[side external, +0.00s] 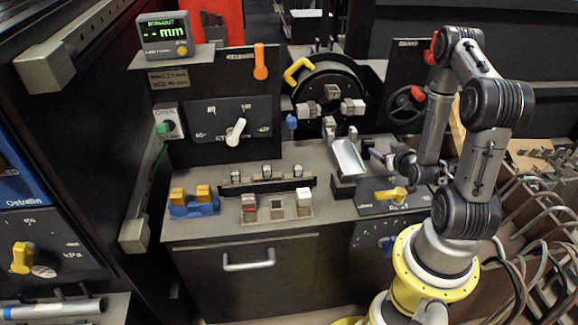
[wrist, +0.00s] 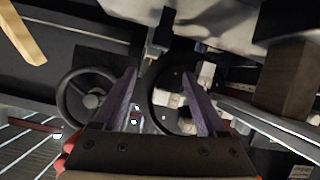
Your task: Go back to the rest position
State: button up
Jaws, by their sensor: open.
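My gripper (wrist: 158,73) is open in the wrist view, with its two purple-grey fingers apart and nothing seen between them. In the side external view my gripper (side external: 378,155) is small and partly hidden by my wrist. It hangs above the right part of the grey bench top (side external: 330,208), just right of a metal chute (side external: 348,158). My arm is folded, with its elbow high and its forearm pointing down.
A black chuck with pale jaws (side external: 331,93) stands behind the bench; the chuck (wrist: 174,100) also shows in the wrist view. A black handwheel (side external: 407,104) is at back right. A yellow-handled panel (side external: 390,194) lies below my wrist. Blocks (side external: 304,203) stand at the bench front.

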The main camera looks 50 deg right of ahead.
jog(key=w+a+r+n+g+y, duration=0.1)
jog(key=w+a+r+n+y, duration=0.2)
jog(key=r+n, duration=0.35)
jog(key=w+a+r+n, duration=0.3)
jog(key=w+r+n, duration=0.15)
jog(key=n, duration=0.25)
jog(key=s+a+r+m+y, duration=0.1)
jog(key=a+r+m+y, duration=0.2)
jog(key=a+r, duration=0.8)
jog(key=s+a+r+m+g+y, duration=0.1)
jog(key=s+a, duration=0.6)
jog(key=s+a+r+m+g+y, duration=0.1)
jog(key=s+a+r+m+y, duration=0.1)
jog(key=s+a, duration=0.5)
jog(key=shift+s+a+r+g, duration=0.15)
jog(key=shift+s+r+g, duration=0.15)
jog(key=shift+s+g, duration=0.1)
